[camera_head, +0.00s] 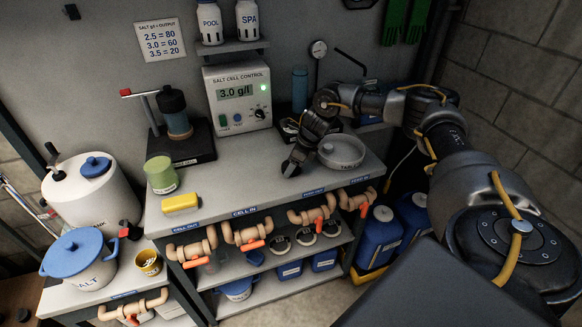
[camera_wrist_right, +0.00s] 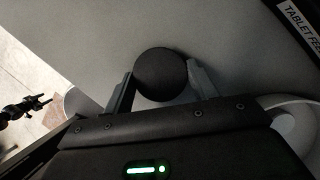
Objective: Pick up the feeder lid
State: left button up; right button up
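A pale grey, lettered round piece (camera_head: 341,152), which may be the feeder or its lid, is on the right part of the bench top. My right gripper (camera_head: 291,167) is low over the bench just left of it. In the right wrist view a black round knob-like thing (camera_wrist_right: 161,74) is between the two fingertips of this gripper (camera_wrist_right: 160,82), with a finger close on each side. Whether the fingers press on it is unclear, and so is whether it belongs to the lid. A pale curved rim (camera_wrist_right: 292,128) shows beside the gripper.
A green jar (camera_head: 161,174) and a yellow block (camera_head: 181,203) are on the bench's left. The front middle of the bench is clear.

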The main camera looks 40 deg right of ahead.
jog(key=c, duration=0.4)
jog(key=shift+c, duration=0.3)
